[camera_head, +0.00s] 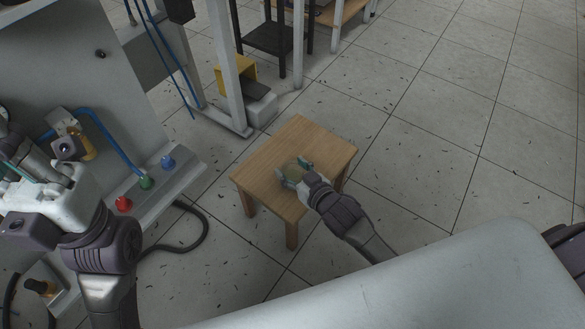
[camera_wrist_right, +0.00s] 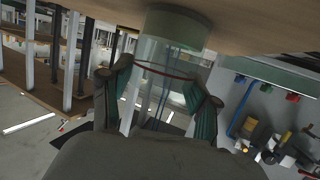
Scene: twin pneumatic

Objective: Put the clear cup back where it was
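The clear cup (camera_wrist_right: 165,62) is a see-through cylinder with a pale green end at the wooden tabletop (camera_wrist_right: 245,22), which shows at the top of the right wrist view. In the head view the cup (camera_head: 294,172) is small, over the front part of the small wooden table (camera_head: 297,133). My right gripper (camera_head: 294,171) reaches it from the lower right. In the right wrist view its teal-padded fingers (camera_wrist_right: 160,86) lie on both sides of the cup and appear closed on it. My left gripper (camera_head: 14,163) is at the left edge; its fingers are unclear.
A grey panel (camera_head: 75,65) with blue hoses stands at the left. Red, green and blue buttons (camera_head: 146,182) sit on its ledge. A black cable (camera_head: 195,230) lies on the floor beside the table. A yellow box-like part (camera_head: 236,73) is behind.

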